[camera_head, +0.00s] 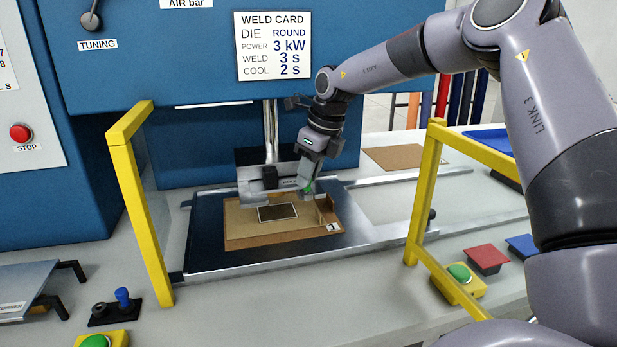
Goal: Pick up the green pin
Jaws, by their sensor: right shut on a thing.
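My right gripper (308,190) hangs over the right rear part of the brown work board (245,236), just in front of the welder's metal head. It is shut on the green pin (309,187), of which only a small bit of green shows between the fingers. The gripper hides most of the pin, and I cannot tell whether its lower end touches the board. My left gripper is not in view.
The board lies on a dark sliding plate (205,262) with metal rails. Yellow guard posts (140,200) stand left and right (425,190) of it. A second brown board (395,157) lies behind right. Green buttons (459,273) sit at the front.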

